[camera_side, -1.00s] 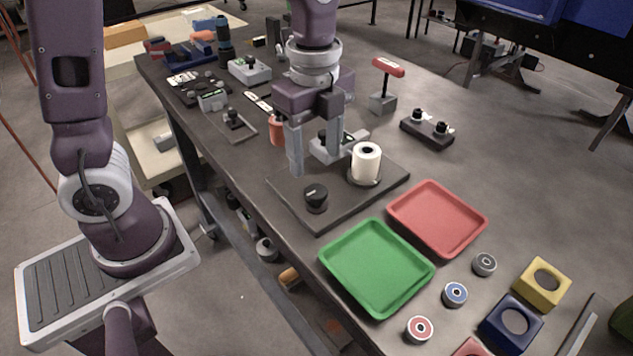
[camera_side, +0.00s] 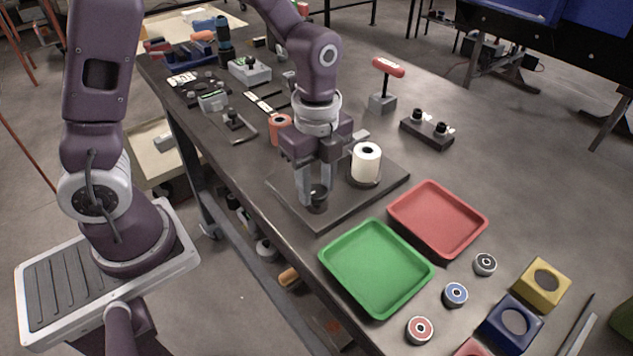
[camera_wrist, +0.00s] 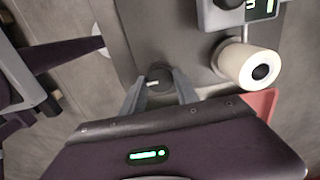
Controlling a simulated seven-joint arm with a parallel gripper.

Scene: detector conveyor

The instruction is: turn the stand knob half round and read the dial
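The black stand knob (camera_side: 319,201) sits at the near corner of the dark stand plate (camera_side: 340,208). In the wrist view the knob (camera_wrist: 160,76) has a white mark pointing left. My gripper (camera_side: 316,196) is down over the knob, pointing straight down, with one finger on each side. In the wrist view the fingertips of my gripper (camera_wrist: 161,82) are spread around the knob, seemingly with small gaps.
A white cylinder (camera_side: 366,164) stands on the plate right of my gripper. A green tray (camera_side: 343,283) and a red tray (camera_side: 470,244) lie in front. A red-handled T-tool (camera_side: 388,68) and an orange cylinder (camera_side: 281,131) stand behind.

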